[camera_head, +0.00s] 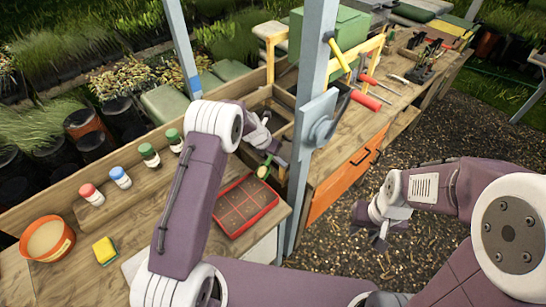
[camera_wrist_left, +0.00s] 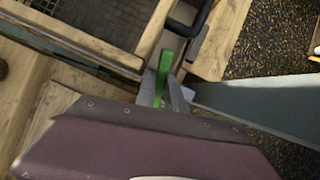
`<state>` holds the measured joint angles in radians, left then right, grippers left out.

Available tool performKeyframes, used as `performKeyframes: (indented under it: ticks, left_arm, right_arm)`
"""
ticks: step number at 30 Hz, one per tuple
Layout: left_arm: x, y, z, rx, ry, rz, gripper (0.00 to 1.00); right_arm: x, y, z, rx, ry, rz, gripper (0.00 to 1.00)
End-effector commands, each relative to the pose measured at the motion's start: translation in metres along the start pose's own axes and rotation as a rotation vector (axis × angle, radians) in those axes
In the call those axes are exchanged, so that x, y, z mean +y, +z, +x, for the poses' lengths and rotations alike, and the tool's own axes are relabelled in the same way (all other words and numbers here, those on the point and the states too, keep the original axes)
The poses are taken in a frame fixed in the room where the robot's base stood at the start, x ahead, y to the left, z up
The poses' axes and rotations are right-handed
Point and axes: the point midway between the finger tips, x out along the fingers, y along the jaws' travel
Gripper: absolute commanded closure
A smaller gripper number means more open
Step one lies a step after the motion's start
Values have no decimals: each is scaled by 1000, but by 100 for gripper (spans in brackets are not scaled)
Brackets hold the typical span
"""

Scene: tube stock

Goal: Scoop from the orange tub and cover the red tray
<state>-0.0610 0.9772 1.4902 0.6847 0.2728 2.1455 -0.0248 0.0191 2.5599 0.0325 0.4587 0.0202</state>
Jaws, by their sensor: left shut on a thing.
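The orange tub (camera_head: 62,246) stands at the left of the bench in the head view, with pale beige material inside. The red tray (camera_head: 273,209) lies on the bench right of my left forearm; its compartments show brown fill. My left gripper (camera_head: 267,150) is above and beyond the tray. It is shut on a green-handled tool (camera_head: 265,170), whose green handle also shows between the fingers in the left wrist view (camera_wrist_left: 164,72). The tool's working end is not clear. My right gripper (camera_head: 376,236) hangs over the gravel right of the bench, open and empty.
A yellow sponge (camera_head: 104,250) lies right of the tub. Bottles with red (camera_head: 91,194), blue (camera_head: 120,177) and green caps (camera_head: 149,155) stand along the back. A grey-blue post (camera_head: 308,90) rises close to my left gripper. Red-handled tools (camera_head: 366,100) lie on the right bench.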

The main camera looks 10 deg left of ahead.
Motion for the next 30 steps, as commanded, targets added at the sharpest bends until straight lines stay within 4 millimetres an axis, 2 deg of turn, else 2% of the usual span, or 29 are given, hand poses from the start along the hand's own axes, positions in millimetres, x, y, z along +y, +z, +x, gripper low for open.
performKeyframes:
  ticks: [1,30]
  left_arm:
    - [0,-3,6,-6,1,0,100]
    - [-2,-18,4,-134,1,2,100]
  right_arm:
    - [0,1,13,0,0,0,64]
    - [3,14,132,0,0,0,64]
